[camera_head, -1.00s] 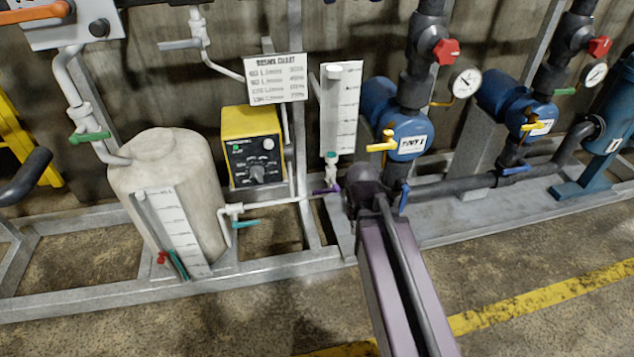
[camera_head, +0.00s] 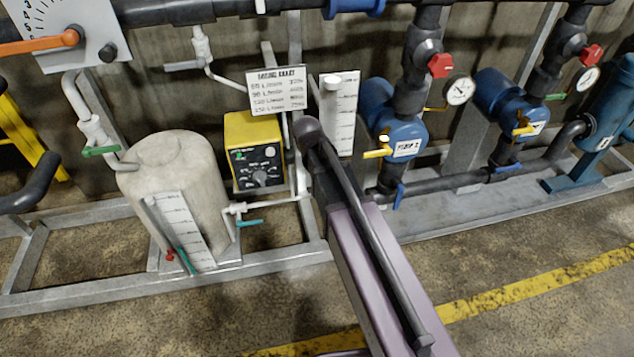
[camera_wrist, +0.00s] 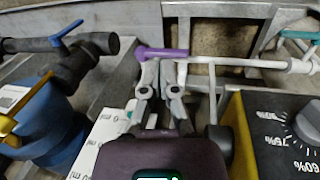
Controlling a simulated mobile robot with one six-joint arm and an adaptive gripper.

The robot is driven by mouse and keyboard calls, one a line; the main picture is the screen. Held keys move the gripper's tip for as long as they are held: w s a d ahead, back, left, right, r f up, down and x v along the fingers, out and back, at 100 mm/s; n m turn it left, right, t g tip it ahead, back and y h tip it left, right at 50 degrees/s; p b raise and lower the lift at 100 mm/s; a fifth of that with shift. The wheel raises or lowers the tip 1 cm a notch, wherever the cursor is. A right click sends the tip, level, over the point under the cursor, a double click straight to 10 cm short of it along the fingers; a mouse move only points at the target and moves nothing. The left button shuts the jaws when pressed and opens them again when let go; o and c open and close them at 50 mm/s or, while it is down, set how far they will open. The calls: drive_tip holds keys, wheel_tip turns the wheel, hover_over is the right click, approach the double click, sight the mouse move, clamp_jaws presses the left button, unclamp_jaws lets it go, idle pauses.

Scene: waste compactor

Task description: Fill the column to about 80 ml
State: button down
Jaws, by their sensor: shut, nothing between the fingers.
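The column with its white graduated scale (camera_head: 345,115) stands against the back frame, right of the dosing chart; its lower part is hidden by my arm and I cannot make out a liquid level. In the wrist view the scale board (camera_wrist: 92,148) shows at lower left, partly covered by my gripper. A purple valve handle (camera_wrist: 163,54) lies across a white pipe, just beyond my fingertips; I cannot tell whether they touch it. My gripper (camera_wrist: 162,66) is shut and empty. In the head view my arm hides the gripper and the purple handle.
A beige tank (camera_head: 175,190) with its own scale stands at left. The yellow dosing pump (camera_head: 253,150) is close beside the column, also in the wrist view (camera_wrist: 275,135). A blue pump (camera_head: 395,130) stands close on the right. A teal-handled valve (camera_head: 250,223) sits on the white pipe.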

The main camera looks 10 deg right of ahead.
drive_tip(key=w+a+r+p, duration=0.2)
drive_tip(key=w+a+r, duration=0.1)
drive_tip(key=a+r, duration=0.1)
drive_tip(key=shift+w+a+h, duration=0.25)
drive_tip(key=shift+w+h, duration=0.1)
drive_tip(key=shift+h, duration=0.05)
drive_tip(key=shift+f, duration=0.1)
